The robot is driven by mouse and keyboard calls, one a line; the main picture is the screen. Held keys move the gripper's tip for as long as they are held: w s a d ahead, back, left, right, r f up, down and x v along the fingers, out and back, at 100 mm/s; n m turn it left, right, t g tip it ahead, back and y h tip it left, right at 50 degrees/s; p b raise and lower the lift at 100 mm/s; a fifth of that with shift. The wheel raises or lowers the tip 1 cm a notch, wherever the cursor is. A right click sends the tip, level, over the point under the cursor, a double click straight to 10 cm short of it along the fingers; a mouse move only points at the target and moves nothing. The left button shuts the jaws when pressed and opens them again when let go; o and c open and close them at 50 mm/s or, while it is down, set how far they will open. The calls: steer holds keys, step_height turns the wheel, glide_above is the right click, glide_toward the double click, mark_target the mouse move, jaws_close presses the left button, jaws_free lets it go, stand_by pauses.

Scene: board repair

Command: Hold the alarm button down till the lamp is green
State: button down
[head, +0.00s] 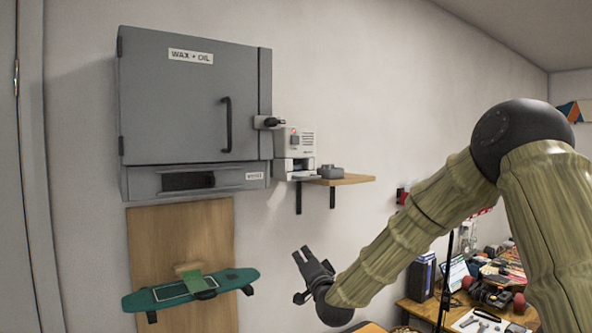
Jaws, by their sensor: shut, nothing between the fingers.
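A pale box (300,143) with a small red-orange spot near its top hangs on the wall, right of the grey cabinet. A small red and dark fitting (402,195) is on the wall farther right, partly behind my arm. I cannot tell which of these bears the alarm button, and no green lamp shows. My gripper (302,254) is shut and empty, pointing up and left. In the picture it is below the small shelf and the pale box, apart from both.
The grey cabinet (190,100) has a handle and a drawer. A wooden shelf (345,180) on brackets juts out beside it. A green skateboard (190,290) is mounted on a wooden panel (180,232) at lower left. A cluttered workbench (420,310) stands at lower right.

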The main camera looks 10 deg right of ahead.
steer(key=d+r+m+t, duration=0.3)
steer(key=r+t, duration=0.1)
steer(key=r, duration=1.5)
steer(key=m+t+h, duration=0.2)
glide_toward(295, 140)
steer(key=s+d+r, duration=0.5)
steer(key=d+r, duration=0.1)
steer(key=shift+w+d, duration=0.1)
steer(key=shift+w, duration=0.15)
steer(key=shift+w+p, duration=0.1)
steer(key=shift+p, duration=0.2)
steer(key=shift+w+a+p, duration=0.45)
steer(key=shift+w+a, duration=0.05)
steer(key=shift+w, duration=0.85)
steer(key=shift+w+a+p, duration=0.5)
steer(key=shift+w+a, duration=0.05)
steer(key=shift+w, duration=0.8)
steer(key=shift+w+a+p, duration=0.45)
steer(key=shift+w+a, duration=0.05)
steer(key=shift+w, duration=0.9)
steer(key=shift+w+a+f+b, duration=0.1)
steer(key=shift+w+b, duration=0.1)
steer(key=shift+b, duration=0.15)
steer(key=shift+w, duration=0.2)
